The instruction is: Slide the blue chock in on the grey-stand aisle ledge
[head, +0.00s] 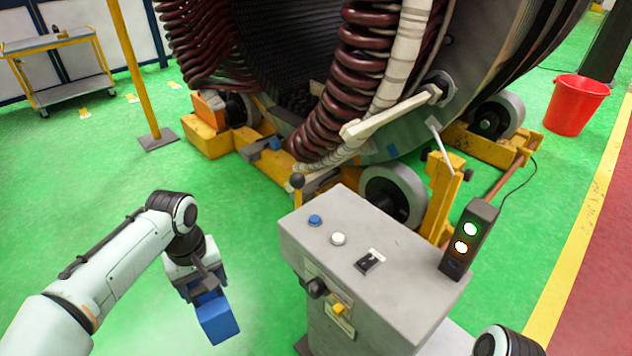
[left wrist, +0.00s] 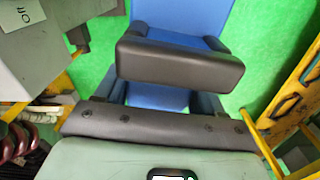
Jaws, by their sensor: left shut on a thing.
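My left gripper (head: 203,284) is shut on the blue chock (head: 218,318) and holds it above the green floor, left of the grey stand (head: 365,265). In the left wrist view the blue chock (left wrist: 182,14) shows beyond the dark gripper parts, which hide some of it. The grey stand (left wrist: 62,22) is at the upper left there. The yellow cradle of the big stator (head: 275,165) lies behind the stand, with a roller wheel (head: 395,195) on the near side. I cannot tell which surface is the aisle ledge. My right gripper is out of view.
The stand carries buttons and a lamp box (head: 468,240). A small black-knobbed lever (head: 297,181) rises behind its left edge. A yellow post (head: 135,75) stands at the upper left and a red bucket (head: 576,104) at the right. Green floor around the held chock is clear.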

